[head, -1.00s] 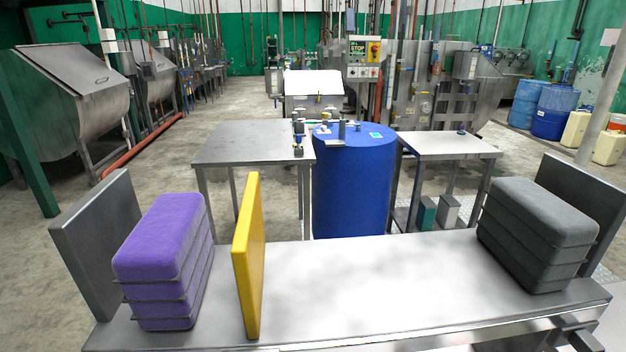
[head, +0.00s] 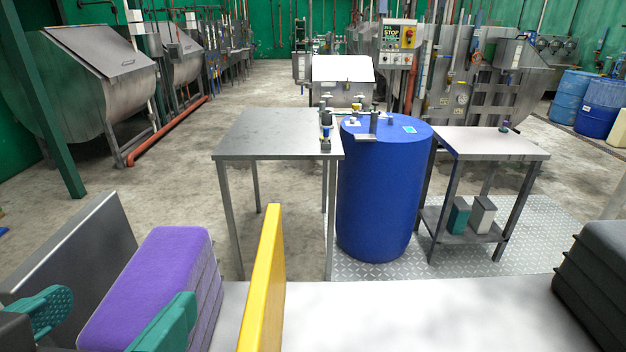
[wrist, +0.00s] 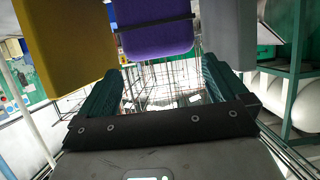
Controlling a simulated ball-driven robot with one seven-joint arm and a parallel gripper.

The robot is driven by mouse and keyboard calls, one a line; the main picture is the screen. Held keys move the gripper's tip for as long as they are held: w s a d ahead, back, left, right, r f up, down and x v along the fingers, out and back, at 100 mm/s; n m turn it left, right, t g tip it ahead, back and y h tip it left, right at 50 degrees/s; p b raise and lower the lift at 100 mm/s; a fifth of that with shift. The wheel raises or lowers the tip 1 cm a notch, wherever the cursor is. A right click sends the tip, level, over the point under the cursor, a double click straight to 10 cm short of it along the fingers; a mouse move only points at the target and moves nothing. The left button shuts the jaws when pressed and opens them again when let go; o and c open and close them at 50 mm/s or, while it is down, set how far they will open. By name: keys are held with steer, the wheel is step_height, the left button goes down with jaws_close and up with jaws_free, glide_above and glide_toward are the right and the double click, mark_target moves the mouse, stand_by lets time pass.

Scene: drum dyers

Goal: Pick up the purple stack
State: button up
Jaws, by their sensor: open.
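The purple stack (head: 150,285) of folded cloth stands on the table at the lower left of the head view, between a grey metal panel (head: 80,250) and a yellow panel (head: 262,285). Its lower part is cut off there. My gripper (head: 118,308) has teal fingers, spread open on the near side of the stack, one towards each side of it. In the wrist view the purple stack (wrist: 155,35) shows at the top, ahead of and between the open fingers (wrist: 160,75). No contact shows.
The light table top (head: 400,315) is clear right of the yellow panel. A dark grey stack (head: 595,280) stands at the far right. Beyond the table are a blue drum (head: 378,200), a metal side table (head: 275,140) and a smaller table (head: 490,143).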

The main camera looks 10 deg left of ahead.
mark_target(151, 272)
steer(key=shift+p+x, duration=0.7)
steer(key=shift+x, duration=1.85)
steer(key=shift+a+r, duration=0.1)
steer(key=shift+a, duration=0.05)
steer(key=c, duration=1.5)
steer(key=shift+c, duration=0.5)
steer(key=shift+r, duration=0.15)
